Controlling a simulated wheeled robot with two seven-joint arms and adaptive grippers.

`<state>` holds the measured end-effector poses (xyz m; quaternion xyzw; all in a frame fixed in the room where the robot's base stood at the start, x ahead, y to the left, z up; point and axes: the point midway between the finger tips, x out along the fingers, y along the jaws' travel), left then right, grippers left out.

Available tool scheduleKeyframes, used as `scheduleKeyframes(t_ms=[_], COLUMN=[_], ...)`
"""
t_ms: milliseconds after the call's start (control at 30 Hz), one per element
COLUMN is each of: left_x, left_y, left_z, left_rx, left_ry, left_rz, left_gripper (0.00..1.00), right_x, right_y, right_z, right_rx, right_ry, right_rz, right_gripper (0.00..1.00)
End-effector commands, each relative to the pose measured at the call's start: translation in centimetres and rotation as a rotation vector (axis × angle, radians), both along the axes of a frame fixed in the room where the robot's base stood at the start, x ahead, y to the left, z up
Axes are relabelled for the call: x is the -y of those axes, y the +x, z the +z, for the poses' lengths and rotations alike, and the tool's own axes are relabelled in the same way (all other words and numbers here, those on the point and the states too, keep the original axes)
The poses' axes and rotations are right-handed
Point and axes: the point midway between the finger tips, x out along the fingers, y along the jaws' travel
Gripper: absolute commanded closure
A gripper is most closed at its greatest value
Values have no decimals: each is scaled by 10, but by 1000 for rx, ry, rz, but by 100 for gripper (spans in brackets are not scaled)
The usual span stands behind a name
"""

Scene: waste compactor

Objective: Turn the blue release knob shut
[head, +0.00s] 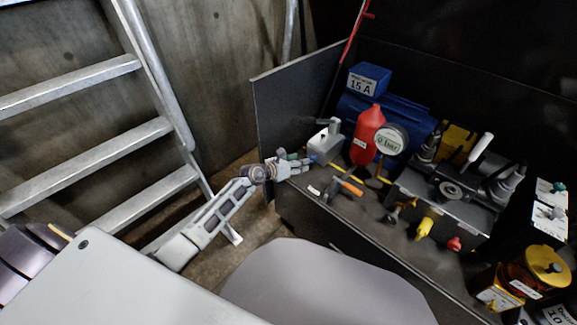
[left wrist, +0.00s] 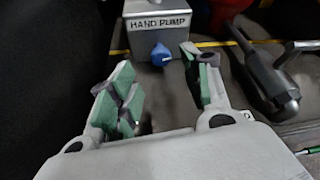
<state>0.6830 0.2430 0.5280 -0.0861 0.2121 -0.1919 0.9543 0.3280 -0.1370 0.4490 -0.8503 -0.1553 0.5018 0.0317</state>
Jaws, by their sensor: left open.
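The blue release knob (left wrist: 161,54) is on the front of the grey block labelled HAND PUMP (left wrist: 157,23). In the left wrist view it appears between the lines of my two fingers, just beyond the tips. My left gripper (left wrist: 157,66) is open, with green pads, and nothing is between its fingers. In the head view, my left gripper (head: 297,161) is at the left side of the bench, close in front of the hand pump (head: 326,141). The knob is small and partly hidden there. Whether the fingers touch it cannot be told. My right gripper is not in view.
A red bottle (head: 367,135), a round gauge (head: 390,139) and a blue motor (head: 410,118) stand right of the pump. An orange-handled tool (head: 350,187) lies on the bench in front. A dark side panel (head: 290,105) rises left of the pump. A ladder (head: 120,150) stands further left.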

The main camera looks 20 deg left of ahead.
Motion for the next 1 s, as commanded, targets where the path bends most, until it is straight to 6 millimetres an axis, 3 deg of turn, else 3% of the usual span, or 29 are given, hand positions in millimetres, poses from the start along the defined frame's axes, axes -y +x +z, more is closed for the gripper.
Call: scheduleKeyframes(t_ms=[500, 1000], left_x=[-18, -21], left_y=[-38, -43], left_z=[16, 19], left_rx=[-1, -1], left_ry=[0, 0], left_rz=[0, 0], left_gripper=[52, 51], right_x=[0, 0], right_y=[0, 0], right_z=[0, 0], right_rx=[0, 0], right_ry=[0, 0], right_rz=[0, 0], right_gripper=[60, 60])
